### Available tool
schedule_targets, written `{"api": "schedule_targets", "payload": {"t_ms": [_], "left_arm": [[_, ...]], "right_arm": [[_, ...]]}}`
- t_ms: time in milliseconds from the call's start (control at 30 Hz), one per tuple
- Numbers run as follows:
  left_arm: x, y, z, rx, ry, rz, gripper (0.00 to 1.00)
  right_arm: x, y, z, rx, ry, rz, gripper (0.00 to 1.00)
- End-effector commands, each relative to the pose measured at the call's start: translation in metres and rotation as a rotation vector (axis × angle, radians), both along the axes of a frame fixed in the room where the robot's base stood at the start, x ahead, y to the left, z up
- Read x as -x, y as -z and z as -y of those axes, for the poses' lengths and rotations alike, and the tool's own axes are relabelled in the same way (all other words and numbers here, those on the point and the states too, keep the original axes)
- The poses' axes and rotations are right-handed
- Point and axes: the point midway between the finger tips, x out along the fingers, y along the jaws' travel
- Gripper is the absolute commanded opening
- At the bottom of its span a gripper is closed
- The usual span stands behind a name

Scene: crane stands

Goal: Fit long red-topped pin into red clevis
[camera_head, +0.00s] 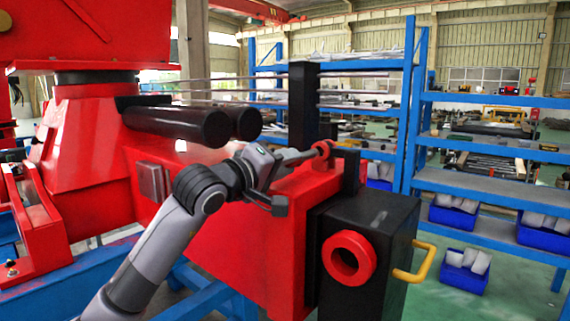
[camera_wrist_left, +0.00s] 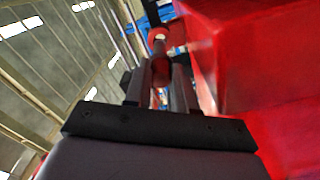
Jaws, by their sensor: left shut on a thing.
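My left gripper (camera_head: 300,156) reaches in from the left, above the red beam. In the left wrist view its two fingers (camera_wrist_left: 160,88) are shut on a dark red, rod-like piece (camera_wrist_left: 160,70), which I take to be the red-topped pin. A round red end (camera_wrist_left: 159,38) shows beyond the fingertips, and a small red ring (camera_head: 322,149) shows at the fingertips in the head view. I cannot tell whether this ring belongs to the pin or the clevis. The pin's length is mostly hidden. My right gripper is not in view.
A dark block with a red round socket (camera_head: 349,258) and a yellow handle (camera_head: 414,262) stands at the beam's end. A black upright post (camera_head: 303,105) rises behind the gripper. Blue shelves (camera_head: 490,180) with blue bins (camera_head: 465,270) stand at the right. Two black cylinders (camera_head: 180,124) jut out at the left.

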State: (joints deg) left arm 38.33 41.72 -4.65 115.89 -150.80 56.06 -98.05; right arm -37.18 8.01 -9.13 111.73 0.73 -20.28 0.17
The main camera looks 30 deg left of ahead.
Motion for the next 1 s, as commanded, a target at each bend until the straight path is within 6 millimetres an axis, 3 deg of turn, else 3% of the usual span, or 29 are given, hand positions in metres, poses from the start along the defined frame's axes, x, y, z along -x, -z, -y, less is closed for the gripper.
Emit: {"api": "schedule_targets", "payload": {"t_ms": [1000], "left_arm": [[-0.016,-0.001,0.001,0.001,0.0,0.004,0.0]], "right_arm": [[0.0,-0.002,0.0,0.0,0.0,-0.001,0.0]]}}
